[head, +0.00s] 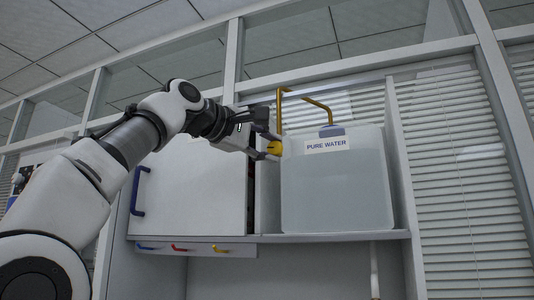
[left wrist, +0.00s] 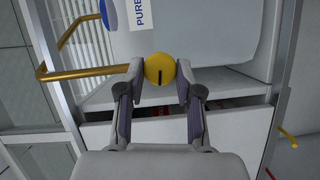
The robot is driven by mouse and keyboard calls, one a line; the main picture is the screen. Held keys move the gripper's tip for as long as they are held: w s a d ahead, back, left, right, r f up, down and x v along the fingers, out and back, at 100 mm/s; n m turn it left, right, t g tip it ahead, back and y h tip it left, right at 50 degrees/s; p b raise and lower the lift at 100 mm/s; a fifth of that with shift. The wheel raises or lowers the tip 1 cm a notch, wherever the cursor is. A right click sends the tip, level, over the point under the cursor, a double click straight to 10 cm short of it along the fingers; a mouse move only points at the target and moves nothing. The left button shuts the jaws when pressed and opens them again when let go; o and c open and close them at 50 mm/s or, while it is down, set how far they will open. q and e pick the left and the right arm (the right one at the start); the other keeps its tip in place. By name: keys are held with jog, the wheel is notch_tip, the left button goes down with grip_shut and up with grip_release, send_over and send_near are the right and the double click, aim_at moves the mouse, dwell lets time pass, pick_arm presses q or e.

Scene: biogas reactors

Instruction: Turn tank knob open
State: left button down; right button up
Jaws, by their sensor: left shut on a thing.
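The tank (head: 340,190) is a translucent white box with a "PURE WATER" label, standing on a shelf. Its knob (head: 274,148) is a round yellow piece at the tank's left side, on a yellow pipe (head: 280,105). In the left wrist view the knob (left wrist: 160,69) shows a dark slot that runs roughly upright in the picture. My left gripper (head: 266,146) is shut on the knob, with one finger on each side of it; the left wrist view shows the same grip (left wrist: 160,80). My right gripper is not in view.
A white cabinet door (head: 190,185) with a dark blue handle (head: 140,190) is left of the tank. Blue, red and yellow small handles (head: 180,248) line the strip below the shelf (head: 330,236). A window with blinds (head: 460,160) is at the right.

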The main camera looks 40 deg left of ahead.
pick_arm(q)
jog(key=shift+f+n+t+b, duration=0.1)
jog(key=shift+n+t+b, duration=0.25)
jog(key=shift+n, duration=0.25)
jog(key=c, duration=0.8)
grip_release()
jog(key=shift+w+d, duration=0.1)
jog(key=shift+w, duration=0.25)
jog(key=shift+s, duration=0.1)
jog(key=shift+s, duration=0.1)
